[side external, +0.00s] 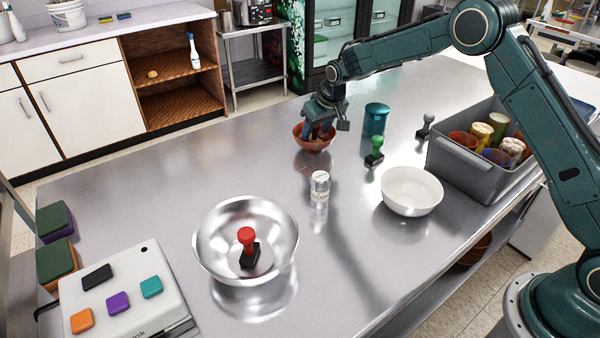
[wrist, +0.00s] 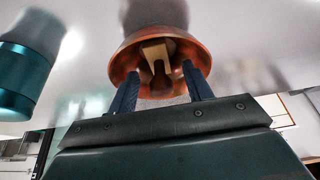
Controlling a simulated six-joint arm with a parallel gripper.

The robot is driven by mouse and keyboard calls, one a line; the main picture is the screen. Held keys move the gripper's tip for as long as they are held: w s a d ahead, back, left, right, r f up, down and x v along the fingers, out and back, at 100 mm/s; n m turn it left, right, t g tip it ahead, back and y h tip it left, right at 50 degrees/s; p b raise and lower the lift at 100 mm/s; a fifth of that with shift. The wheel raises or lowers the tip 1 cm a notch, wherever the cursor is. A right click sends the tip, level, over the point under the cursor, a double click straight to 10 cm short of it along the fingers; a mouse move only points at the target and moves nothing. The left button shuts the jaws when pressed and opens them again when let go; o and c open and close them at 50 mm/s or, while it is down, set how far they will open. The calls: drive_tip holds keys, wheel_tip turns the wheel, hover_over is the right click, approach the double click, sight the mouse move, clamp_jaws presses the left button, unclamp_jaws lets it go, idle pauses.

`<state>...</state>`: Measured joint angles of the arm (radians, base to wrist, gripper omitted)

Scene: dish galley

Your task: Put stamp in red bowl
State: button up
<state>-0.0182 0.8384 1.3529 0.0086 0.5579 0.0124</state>
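A reddish-brown bowl (side external: 314,146) stands on the steel counter. My gripper (side external: 320,132) is low over it, with its fingertips at or inside the rim; contact is unclear. In the wrist view my gripper (wrist: 161,86) has its fingers apart with nothing between their tips. A notched tan object (wrist: 157,54) shows in the bowl (wrist: 122,62); I cannot tell what it is. A green-handled stamp (side external: 376,148) stands right of the bowl, and a grey stamp (side external: 426,126) is farther right. A red-handled stamp (side external: 247,240) stands in a large metal bowl (side external: 207,226).
A teal canister (side external: 376,118) stands close right of the reddish bowl. A small white-labelled jar (side external: 320,184) and a white bowl (side external: 411,193) are nearer. A grey crate (side external: 463,172) holds several cups at right. Counter left of the reddish bowl is clear.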

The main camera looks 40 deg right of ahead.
sight(317, 128)
idle(0.6)
drive_tip(key=shift+r, duration=3.5)
drive_tip(key=shift+s+r, duration=0.15)
drive_tip(key=shift+r, duration=0.1)
drive_tip(key=s+r, duration=0.8)
drive_tip(key=s, duration=0.2)
drive_tip(key=s+r, duration=0.8)
drive_tip(key=s, duration=0.3)
drive_tip(key=s+d+f+t, duration=0.1)
drive_tip(key=s+f, duration=0.2)
drive_tip(key=s, duration=2.2)
